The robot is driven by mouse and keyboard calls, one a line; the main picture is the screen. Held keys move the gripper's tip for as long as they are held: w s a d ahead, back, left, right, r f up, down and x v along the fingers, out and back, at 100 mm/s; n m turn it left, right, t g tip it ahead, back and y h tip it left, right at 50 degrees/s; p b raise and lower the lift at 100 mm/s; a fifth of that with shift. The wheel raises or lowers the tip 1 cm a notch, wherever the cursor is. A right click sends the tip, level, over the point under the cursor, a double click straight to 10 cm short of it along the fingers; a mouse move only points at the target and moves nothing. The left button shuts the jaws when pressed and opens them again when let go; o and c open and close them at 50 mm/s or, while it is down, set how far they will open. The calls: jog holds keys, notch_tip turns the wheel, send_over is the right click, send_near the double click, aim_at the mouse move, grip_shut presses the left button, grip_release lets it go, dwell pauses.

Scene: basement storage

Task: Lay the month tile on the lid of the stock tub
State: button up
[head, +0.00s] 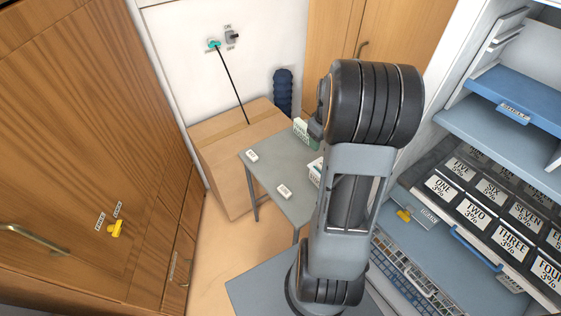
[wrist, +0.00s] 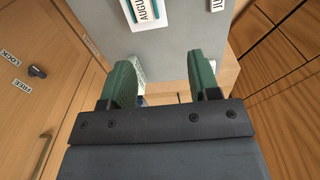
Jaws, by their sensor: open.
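My gripper (wrist: 161,76) is open, its two green fingers apart with nothing seen held between them. In the head view my arm hides most of it. A white tile with a teal edge (wrist: 145,13), lettered "AUGU...", lies on the grey table beyond the fingers, cut off by the wrist view's top edge. Another white tile (wrist: 217,5), lettered "JU...", is cut off to its right. In the head view two small white tiles (head: 252,156) (head: 285,191) lie on the grey table. A white box (head: 315,171) is partly behind my arm. I cannot tell which thing is the stock tub.
The grey table (head: 272,172) stands by a cardboard box (head: 228,140). A green-and-white box (head: 302,130) is at its far side. Wooden cabinets (head: 75,130) line the left. Shelves with numbered cards (head: 478,216) and a keyboard (head: 400,270) fill the right.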

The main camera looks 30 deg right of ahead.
jog(key=s+a+r+t, duration=0.1)
jog(key=s+a+r, duration=0.3)
jog(key=a, duration=0.7)
jog(key=s+a+r+m+t, duration=0.1)
jog(key=s+a+r, duration=0.4)
jog(key=a, duration=0.7)
jog(key=shift+a+r+t, duration=0.15)
jog(key=shift+r+t, duration=0.25)
jog(key=shift+t, duration=0.4)
jog(key=shift+w, duration=0.1)
